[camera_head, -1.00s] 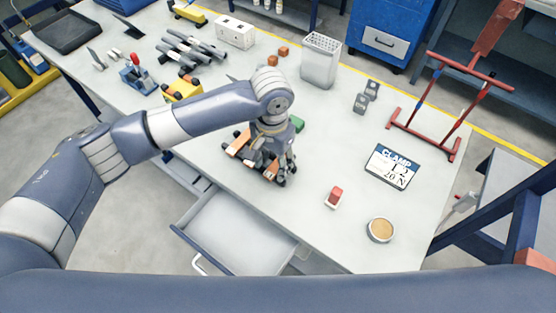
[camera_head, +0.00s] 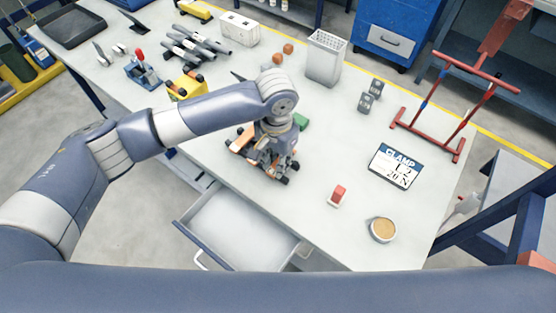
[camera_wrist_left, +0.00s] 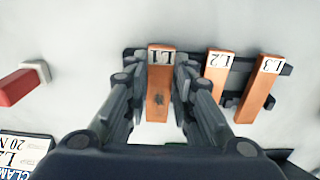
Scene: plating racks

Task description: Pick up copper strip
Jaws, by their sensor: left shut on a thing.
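My left gripper (camera_head: 275,168) is shut on the copper strip marked L1, seen in the left wrist view (camera_wrist_left: 158,92) between the two dark fingers. Copper strips marked L2 (camera_wrist_left: 215,78) and L3 (camera_wrist_left: 260,88) lie to its right across a dark rack (camera_wrist_left: 284,69). In the head view my wrist and fingers hide much of the rack and strips. Whether the L1 strip is clear of the rack is hard to tell. My right gripper is not in view.
A red and white block (camera_head: 338,196), a round tan-topped dish (camera_head: 382,229) and a CLAMP sign (camera_head: 395,166) stand on the table to the right. An open drawer (camera_head: 235,228) juts out in front. A red stand (camera_head: 430,130) is at the right edge.

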